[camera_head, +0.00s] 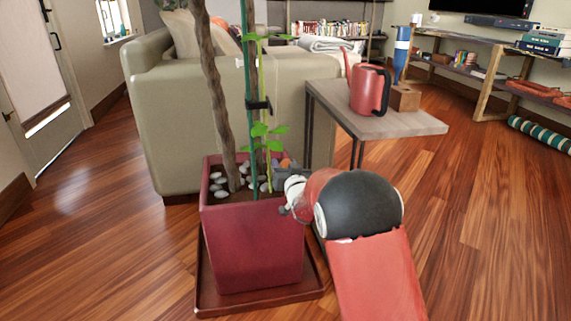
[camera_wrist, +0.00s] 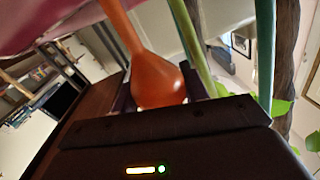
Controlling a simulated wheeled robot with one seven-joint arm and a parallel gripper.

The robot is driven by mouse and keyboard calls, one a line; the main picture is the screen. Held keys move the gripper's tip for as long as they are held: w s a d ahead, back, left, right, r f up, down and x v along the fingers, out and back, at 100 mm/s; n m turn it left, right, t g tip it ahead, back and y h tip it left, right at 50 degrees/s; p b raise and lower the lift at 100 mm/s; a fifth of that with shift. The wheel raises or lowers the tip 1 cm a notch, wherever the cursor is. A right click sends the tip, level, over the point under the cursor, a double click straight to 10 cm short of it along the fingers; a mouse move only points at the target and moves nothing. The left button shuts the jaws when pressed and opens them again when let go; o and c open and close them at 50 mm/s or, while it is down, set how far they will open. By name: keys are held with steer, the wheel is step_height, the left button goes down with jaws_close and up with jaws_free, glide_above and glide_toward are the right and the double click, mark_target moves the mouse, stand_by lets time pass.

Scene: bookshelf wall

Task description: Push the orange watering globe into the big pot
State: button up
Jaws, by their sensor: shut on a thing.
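The big pot (camera_head: 250,245) is dark red and square, holding soil, pale pebbles, a brown trunk and a green-stemmed plant on stakes. My gripper (camera_head: 284,172) is at the pot's right side, over the soil, and partly hidden by my arm. It is shut on the orange watering globe (camera_wrist: 158,82), whose bulb sits between the two fingers in the wrist view. The globe's narrow neck runs away from the gripper, beside a pink-red surface, likely the pot (camera_wrist: 50,22). A small orange part of the globe (camera_head: 285,163) shows in the head view. Its tip is hidden.
The pot stands in a red saucer (camera_head: 212,300). A small table (camera_head: 410,124) with a red watering can (camera_head: 368,88) and a blue item on a wooden block stands behind right. A beige sofa (camera_head: 185,130) is close behind. The floor at right is clear.

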steer(key=shift+f, duration=2.15)
steer(key=o, duration=1.1)
steer(key=shift+c, duration=0.6)
